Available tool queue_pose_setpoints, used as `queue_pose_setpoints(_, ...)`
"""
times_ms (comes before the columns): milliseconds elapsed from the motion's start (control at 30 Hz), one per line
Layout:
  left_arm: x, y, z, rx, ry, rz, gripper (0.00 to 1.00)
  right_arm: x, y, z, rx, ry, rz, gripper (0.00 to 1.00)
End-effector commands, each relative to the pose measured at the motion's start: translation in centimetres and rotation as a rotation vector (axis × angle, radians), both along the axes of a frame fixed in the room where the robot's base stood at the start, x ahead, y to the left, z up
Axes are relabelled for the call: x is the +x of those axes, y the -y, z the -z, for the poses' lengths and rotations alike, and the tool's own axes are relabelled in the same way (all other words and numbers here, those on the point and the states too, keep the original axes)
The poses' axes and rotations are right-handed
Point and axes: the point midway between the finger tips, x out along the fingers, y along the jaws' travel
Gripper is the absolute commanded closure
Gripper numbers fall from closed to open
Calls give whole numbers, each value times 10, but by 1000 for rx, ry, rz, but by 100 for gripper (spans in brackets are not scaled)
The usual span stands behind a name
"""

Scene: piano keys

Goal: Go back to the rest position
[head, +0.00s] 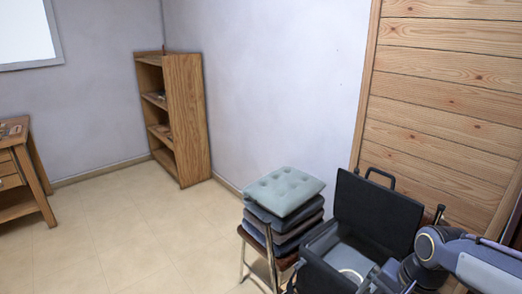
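Only part of my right arm shows in the head view, at the lower right corner. It comes in from the right edge, in front of an open black case (376,215). The fingertips of my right gripper cannot be made out. My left arm and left gripper are outside the view. No piano keys show.
A chair (243,262) with stacked cushions (284,192) stands left of the case. A wooden shelf (187,115) stands in the far corner, a wooden desk (22,165) at the left edge. A plank panel (450,90) is at right. The tiled floor (130,235) is clear between.

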Motion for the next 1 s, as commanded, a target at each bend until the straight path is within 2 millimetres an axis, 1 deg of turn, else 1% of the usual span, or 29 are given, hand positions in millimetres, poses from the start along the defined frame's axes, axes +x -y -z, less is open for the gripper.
queue_pose_setpoints(33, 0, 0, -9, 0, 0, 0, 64, -10, -2, -15, 14, 33, -33, 0)
queue_pose_setpoints(167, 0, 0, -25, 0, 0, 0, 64, -42, -12, -43, 42, 135, -164, 0)
queue_pose_setpoints(200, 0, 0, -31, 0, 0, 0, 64, -54, -16, -53, 48, 177, -213, 0)
queue_pose_setpoints(300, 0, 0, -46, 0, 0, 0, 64, -86, -30, -73, 42, 295, -351, 0)
queue_pose_setpoints(400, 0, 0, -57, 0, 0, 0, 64, -110, -41, -83, 16, 393, -467, 0)
queue_pose_setpoints(500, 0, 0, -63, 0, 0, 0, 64, -125, -50, -85, -11, 459, -548, 0)
queue_pose_setpoints(667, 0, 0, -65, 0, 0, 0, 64, -134, -56, -85, -36, 504, -605, 0)
queue_pose_setpoints(1000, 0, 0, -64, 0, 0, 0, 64, -134, -56, -84, -36, 505, -609, 0)
